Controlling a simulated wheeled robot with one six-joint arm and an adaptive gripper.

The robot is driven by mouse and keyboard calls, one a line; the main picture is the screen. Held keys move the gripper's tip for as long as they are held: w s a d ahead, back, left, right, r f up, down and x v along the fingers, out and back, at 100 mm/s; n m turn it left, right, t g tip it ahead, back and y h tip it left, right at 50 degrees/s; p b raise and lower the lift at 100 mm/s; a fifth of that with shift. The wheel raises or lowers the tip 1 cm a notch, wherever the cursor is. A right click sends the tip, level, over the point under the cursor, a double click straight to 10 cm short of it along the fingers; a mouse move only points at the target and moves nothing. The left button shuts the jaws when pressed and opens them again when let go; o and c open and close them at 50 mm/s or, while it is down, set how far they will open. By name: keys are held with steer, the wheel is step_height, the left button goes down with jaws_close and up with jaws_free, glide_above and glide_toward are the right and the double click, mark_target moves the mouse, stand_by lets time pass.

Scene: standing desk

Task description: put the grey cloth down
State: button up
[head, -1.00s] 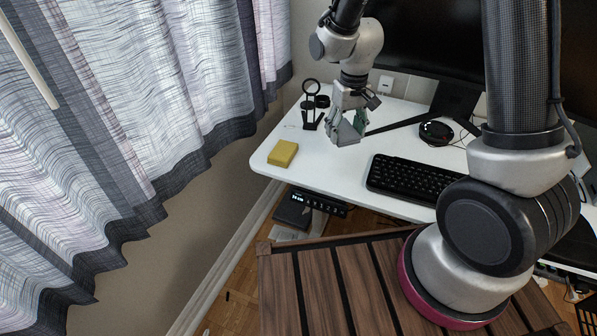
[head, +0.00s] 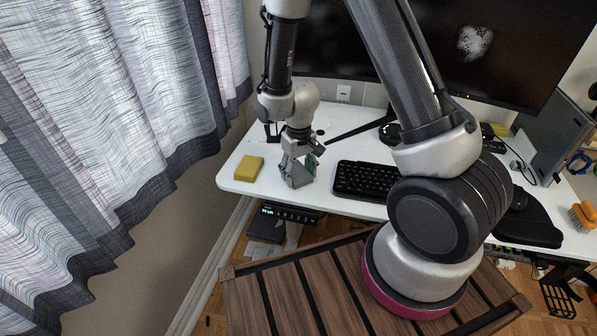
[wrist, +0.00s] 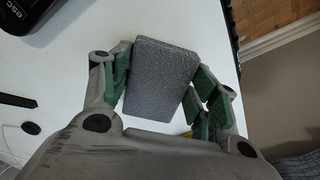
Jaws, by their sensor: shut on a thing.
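The grey cloth (wrist: 160,82) is a flat rectangular block with a speckled surface. In the wrist view it sits between the green-padded fingers of my gripper (wrist: 168,88), which is shut on it. In the head view my gripper (head: 297,163) points down at the front left part of the white desk (head: 226,180). The cloth (head: 298,178) shows at its fingertips, low over the desk or touching it; I cannot tell which. It is between the yellow sponge and the black keyboard.
The yellow sponge (head: 249,168) lies left of my gripper, near the desk's left edge. The black keyboard (head: 365,180) is close on the right. A dark stand (head: 272,132) is behind, partly hidden by my arm. The desk's front edge is near.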

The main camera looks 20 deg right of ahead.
steer(key=shift+f, duration=0.15)
steer(key=o, duration=1)
steer(key=shift+c, duration=0.2)
step_height(320, 180, up, 11)
step_height(320, 180, up, 10)
steer(key=t, duration=0.1)
glide_above(298, 173)
steer(key=s+d, duration=0.3)
steer(key=d, duration=0.2)
steer(key=s+d+r+m+t, duration=0.1)
steer(key=s+d+r, duration=0.4)
steer(key=s, duration=0.4)
steer(key=s+d+r+m+t, duration=0.1)
steer(key=s+d+r, duration=0.3)
steer(key=s+r, duration=0.4)
steer(key=shift+s+d+r+t, duration=0.2)
steer(key=shift+s+d+t, duration=0.2)
steer(key=shift+t, duration=0.2)
